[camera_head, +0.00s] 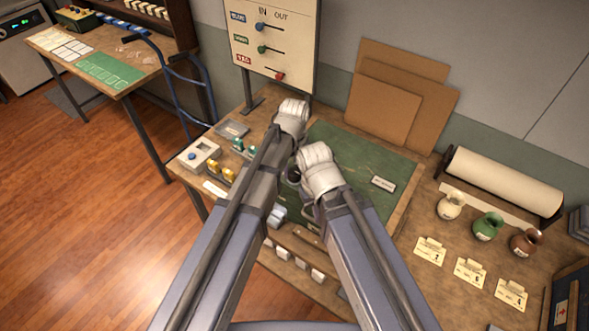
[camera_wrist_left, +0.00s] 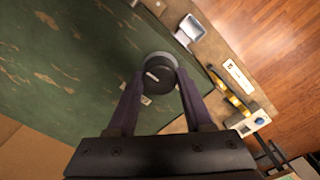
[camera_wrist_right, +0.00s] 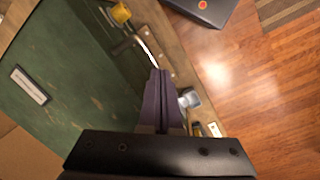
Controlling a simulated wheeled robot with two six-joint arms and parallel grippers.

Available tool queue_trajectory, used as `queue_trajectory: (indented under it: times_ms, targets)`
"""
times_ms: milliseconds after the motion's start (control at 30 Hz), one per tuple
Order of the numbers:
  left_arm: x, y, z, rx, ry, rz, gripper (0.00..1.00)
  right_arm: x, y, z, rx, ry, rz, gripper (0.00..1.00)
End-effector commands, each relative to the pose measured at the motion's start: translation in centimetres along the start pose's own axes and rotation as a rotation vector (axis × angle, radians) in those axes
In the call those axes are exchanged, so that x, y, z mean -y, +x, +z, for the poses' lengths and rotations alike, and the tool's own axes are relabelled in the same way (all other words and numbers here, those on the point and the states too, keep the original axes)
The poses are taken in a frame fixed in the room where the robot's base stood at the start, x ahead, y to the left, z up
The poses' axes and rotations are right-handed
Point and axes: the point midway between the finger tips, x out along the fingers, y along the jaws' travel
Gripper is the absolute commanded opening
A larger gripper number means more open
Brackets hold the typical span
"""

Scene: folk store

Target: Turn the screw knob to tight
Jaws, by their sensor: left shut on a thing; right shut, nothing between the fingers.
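The screw knob (camera_wrist_left: 157,67) is a round dark knob with a pale pointer line and a lighter rim, seen at the centre of the left wrist view. My left gripper (camera_wrist_left: 160,80) is shut on it, with one finger on each side. My right gripper (camera_wrist_right: 158,75) is shut and empty, above the edge of the green mat in the right wrist view. Any tight mark beside the knob cannot be read.
The green mat (camera_head: 352,158) covers the middle of the bench. An IN/OUT slider board (camera_head: 271,57) stands behind. Cardboard sheets (camera_head: 383,108) lean on the wall. A paper roll (camera_head: 504,180) and several small vases (camera_head: 488,226) sit at right. Small items line the left edge.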

Motion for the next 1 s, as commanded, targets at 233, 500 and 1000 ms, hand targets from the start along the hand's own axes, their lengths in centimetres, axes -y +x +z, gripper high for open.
queue_trajectory:
  times_ms: [233,500,1000]
  targets:
    - [0.0,0.01,0.02,0.001,0.235,0.0,0.0,0.0,0.01,0.0,0.0,0.0,0.0,0.0]
    - [0.01,0.01,0.03,0.001,0.491,0.0,0.0,0.0,0.01,0.0,0.0,0.0,0.0,0.0]
    - [0.01,0.01,0.03,0.001,0.966,0.0,0.0,0.0,0.01,0.0,0.0,0.0,0.0,0.0]
